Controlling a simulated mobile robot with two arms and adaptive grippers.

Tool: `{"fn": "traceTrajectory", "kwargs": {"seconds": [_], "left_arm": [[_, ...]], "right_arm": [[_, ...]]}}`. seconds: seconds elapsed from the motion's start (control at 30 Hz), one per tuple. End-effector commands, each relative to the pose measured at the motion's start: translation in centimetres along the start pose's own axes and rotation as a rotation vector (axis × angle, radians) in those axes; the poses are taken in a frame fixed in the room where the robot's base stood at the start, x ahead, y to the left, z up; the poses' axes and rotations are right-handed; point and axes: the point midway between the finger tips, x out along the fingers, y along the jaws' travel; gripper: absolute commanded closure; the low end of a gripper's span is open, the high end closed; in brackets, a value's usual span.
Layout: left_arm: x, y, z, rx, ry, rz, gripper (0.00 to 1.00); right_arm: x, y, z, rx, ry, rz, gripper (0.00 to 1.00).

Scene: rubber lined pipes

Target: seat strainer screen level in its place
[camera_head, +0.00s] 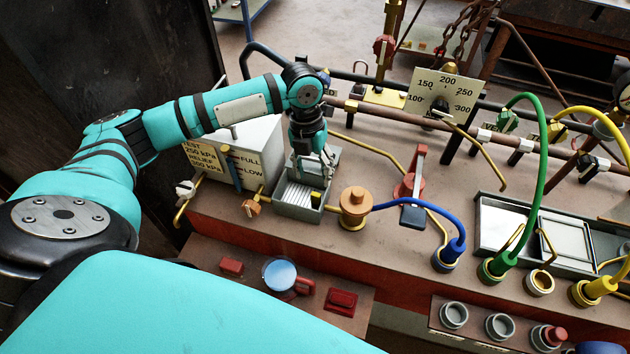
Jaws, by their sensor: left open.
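A grey open-topped box (298,213) stands at the front left of the bench. A pale ribbed panel, which looks like the strainer screen (294,193), lies inside it. I cannot tell whether it is level, because my gripper covers part of the box. My left gripper (314,178) points down over the box's back part, open. I cannot tell whether its fingers touch the screen. A small black and yellow piece (315,198) sits at the box's front right. My right gripper is not in view.
A white lettered tank (262,150) stands close left of the box. A red-handled valve (412,180), a dial plate (447,95) and a framed tray (480,222) lie farther right.

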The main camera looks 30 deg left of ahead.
Motion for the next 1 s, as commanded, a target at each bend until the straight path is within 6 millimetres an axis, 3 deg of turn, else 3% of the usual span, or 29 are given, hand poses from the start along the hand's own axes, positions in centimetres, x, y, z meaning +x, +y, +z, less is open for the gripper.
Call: {"fn": "traceTrajectory", "kwargs": {"seconds": [0.2, 0.4, 1.0], "left_arm": [[-4.6, 0.0, 0.1, 0.000, -0.003, 0.000, 0.48], [-6.8, 0.0, 0.1, 0.000, -0.001, 0.000, 0.48], [-7.1, 0.0, 0.0, -0.001, 0.001, 0.000, 0.48]], "right_arm": [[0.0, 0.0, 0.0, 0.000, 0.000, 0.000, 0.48], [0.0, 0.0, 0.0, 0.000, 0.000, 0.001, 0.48], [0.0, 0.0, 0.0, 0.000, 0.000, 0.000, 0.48]]}}
